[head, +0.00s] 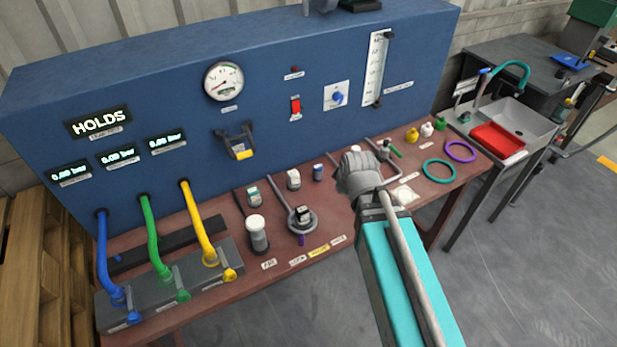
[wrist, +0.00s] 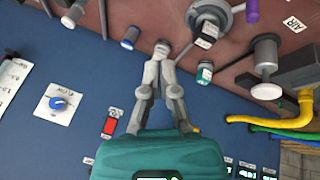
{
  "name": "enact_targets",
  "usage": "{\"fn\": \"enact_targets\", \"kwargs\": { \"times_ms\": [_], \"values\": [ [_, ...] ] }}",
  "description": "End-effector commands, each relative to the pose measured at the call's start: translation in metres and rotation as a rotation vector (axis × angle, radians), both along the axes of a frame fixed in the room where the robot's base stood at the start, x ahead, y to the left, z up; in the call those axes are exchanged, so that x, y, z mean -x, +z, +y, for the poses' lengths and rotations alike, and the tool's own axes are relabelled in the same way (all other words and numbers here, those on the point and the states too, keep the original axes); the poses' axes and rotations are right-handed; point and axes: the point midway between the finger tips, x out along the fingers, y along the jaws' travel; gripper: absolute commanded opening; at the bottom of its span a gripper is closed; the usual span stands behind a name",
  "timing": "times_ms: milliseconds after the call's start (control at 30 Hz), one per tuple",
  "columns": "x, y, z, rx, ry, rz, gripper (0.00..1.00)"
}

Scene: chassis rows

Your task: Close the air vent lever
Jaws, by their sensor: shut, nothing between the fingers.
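I cannot pick out the air vent lever with certainty. The label reading AIR (wrist: 293,23) shows in the wrist view, near a grey post with a white cap (wrist: 267,90). Close by are a black-handled fitting (wrist: 207,36) on a round grey base and a small teal-and-white fitting (wrist: 205,72). In the head view, the black-handled fitting (head: 303,214) and the teal-and-white fitting (head: 253,196) stand mid-bench. My gripper (wrist: 162,48) is shut and empty, between a blue cylinder (wrist: 130,38) and these fittings. In the head view its fingers are not clearly visible.
The blue panel (head: 150,95) rises behind the red-brown bench. Blue, green and yellow hoses (head: 192,220) run to a grey block at left. A teal ring (head: 440,171) and a purple ring (head: 460,151) lie at right, before a sink. Floor in front is clear.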

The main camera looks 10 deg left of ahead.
Motion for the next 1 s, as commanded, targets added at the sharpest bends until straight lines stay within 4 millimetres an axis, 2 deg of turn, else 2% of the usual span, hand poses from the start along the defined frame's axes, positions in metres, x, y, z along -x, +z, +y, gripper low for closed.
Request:
{"fn": "enact_targets", "kwargs": {
  "times_ms": [33,300,500,700,1000],
  "values": [
    [0.003,-0.003,-0.02,-0.012,-0.087,0.045,0.0],
    [0.029,-0.015,-0.108,-0.069,-0.562,0.275,0.0],
    [0.052,-0.019,-0.156,-0.088,-0.869,0.402,0.0],
    [0.067,-0.02,-0.18,-0.093,-1.039,0.466,0.0],
    [0.07,-0.02,-0.185,-0.093,-1.077,0.48,0.0]
  ]
}}
